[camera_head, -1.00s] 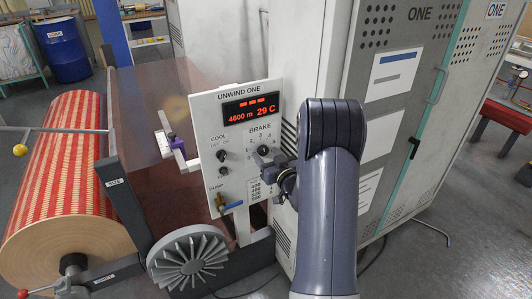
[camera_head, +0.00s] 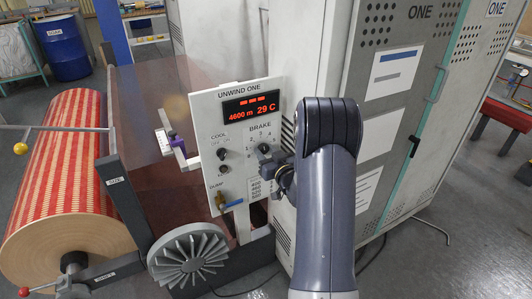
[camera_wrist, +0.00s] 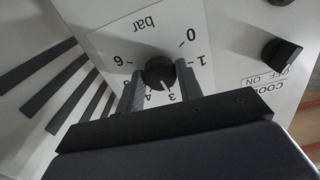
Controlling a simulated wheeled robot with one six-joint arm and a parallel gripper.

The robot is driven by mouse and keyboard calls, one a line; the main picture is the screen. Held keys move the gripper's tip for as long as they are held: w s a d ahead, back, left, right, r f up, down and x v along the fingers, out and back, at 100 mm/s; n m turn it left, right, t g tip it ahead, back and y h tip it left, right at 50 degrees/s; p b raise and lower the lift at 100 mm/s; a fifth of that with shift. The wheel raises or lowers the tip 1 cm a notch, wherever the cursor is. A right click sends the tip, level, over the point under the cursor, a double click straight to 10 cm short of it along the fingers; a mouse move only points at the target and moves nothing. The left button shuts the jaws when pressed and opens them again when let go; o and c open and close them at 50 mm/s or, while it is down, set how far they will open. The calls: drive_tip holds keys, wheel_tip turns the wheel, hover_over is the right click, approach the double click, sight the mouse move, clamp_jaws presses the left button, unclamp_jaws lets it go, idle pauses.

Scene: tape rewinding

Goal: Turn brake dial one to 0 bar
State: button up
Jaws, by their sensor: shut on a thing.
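The brake dial, a round black knob (camera_wrist: 160,72), sits on the white UNWIND ONE panel (camera_head: 208,121) under the BRAKE label. In the wrist view its bar scale runs from 0 at upper right round below to 6 at left. A pale mark on the knob's lower edge points roughly at the 3; the 2 is hidden by a finger. My gripper (camera_wrist: 161,78) is shut on the knob, one finger on each side. In the head view my gripper (camera_head: 271,160) is at the panel's right side, and the dial is partly hidden by it.
The COOL knob (camera_wrist: 281,50) lies beside the scale; it also shows in the head view (camera_head: 222,153). The DUMP lever (camera_head: 222,203) and a grey ribbed handwheel (camera_head: 188,256) are below. A red-striped roll (camera_head: 62,170) is left, a grey cabinet (camera_head: 400,120) right.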

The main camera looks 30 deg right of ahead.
drive_tip(key=shift+f+n+b, duration=0.2)
drive_tip(key=shift+n+b, duration=0.2)
drive_tip(key=shift+b, duration=0.45)
drive_tip(key=shift+f+b, duration=0.1)
drive_tip(key=shift+b, duration=0.45)
drive_tip(key=n+b, duration=0.2)
drive_tip(key=b, duration=0.2)
drive_tip(key=shift+f+n, duration=0.1)
drive_tip(key=shift+n, duration=0.3)
drive_tip(key=n+b, duration=0.3)
drive_tip(key=b, duration=0.2)
drive_tip(key=shift+n+b, duration=0.3)
drive_tip(key=n+b, duration=0.3)
drive_tip(key=b, duration=0.1)
drive_tip(key=shift+n, duration=0.3)
drive_tip(key=n+b, duration=0.5)
drive_tip(key=b, duration=0.1)
drive_tip(key=n+b, duration=0.1)
drive_tip(key=n, duration=0.1)
drive_tip(key=n+b, duration=0.3)
drive_tip(key=n, duration=0.1)
drive_tip(key=shift+r, duration=0.35)
drive_tip(key=shift+n, duration=0.4)
